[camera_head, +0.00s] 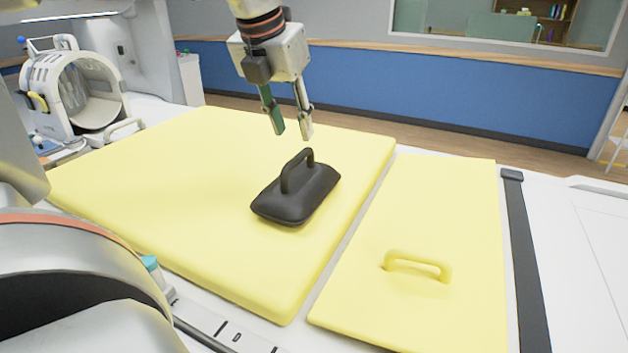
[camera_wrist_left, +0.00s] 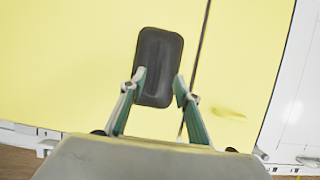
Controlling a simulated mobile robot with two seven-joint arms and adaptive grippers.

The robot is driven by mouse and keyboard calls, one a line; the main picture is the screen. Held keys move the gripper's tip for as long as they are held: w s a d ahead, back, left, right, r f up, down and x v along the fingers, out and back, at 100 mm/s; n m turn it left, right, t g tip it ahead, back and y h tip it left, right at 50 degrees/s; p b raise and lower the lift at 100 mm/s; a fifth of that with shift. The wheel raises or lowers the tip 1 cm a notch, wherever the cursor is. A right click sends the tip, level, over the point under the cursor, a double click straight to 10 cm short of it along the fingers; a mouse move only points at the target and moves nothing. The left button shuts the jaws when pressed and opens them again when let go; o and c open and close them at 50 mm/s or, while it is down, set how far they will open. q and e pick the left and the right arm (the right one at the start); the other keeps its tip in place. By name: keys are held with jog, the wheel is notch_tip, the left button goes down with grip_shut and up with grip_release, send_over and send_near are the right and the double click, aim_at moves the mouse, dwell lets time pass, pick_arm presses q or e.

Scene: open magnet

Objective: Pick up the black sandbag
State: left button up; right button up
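The black sandbag (camera_head: 290,202) lies on the large yellow pad (camera_head: 150,190), with its arched handle standing up. My left gripper (camera_head: 292,134) hangs above the sandbag's handle, pointing down, open and empty. There is a clear gap between its fingertips and the handle. In the left wrist view the sandbag (camera_wrist_left: 158,62) lies just ahead of and partly between the spread fingers (camera_wrist_left: 160,80). My right gripper is not in view.
A smaller yellow pad (camera_head: 440,190) with a yellow handle (camera_head: 418,265) lies to the right. A dark strap (camera_head: 525,260) runs along the white table beyond it. A white ring-shaped coil (camera_head: 80,90) stands at the back left. The pad around the sandbag is clear.

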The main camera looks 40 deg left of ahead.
aim_at(297, 156)
pick_arm(q)
jog(key=x, duration=0.4)
jog(key=s+x, duration=0.1)
jog(key=x, duration=0.1)
jog(key=shift+w+f+b, duration=0.1)
jog(key=shift+f+b, duration=0.25)
jog(key=shift+w+a+f, duration=0.1)
jog(key=shift+w+f, duration=0.15)
jog(key=shift+f, duration=0.2)
grip_shut()
jog(key=shift+w+r, duration=0.1)
jog(key=shift+r, duration=0.1)
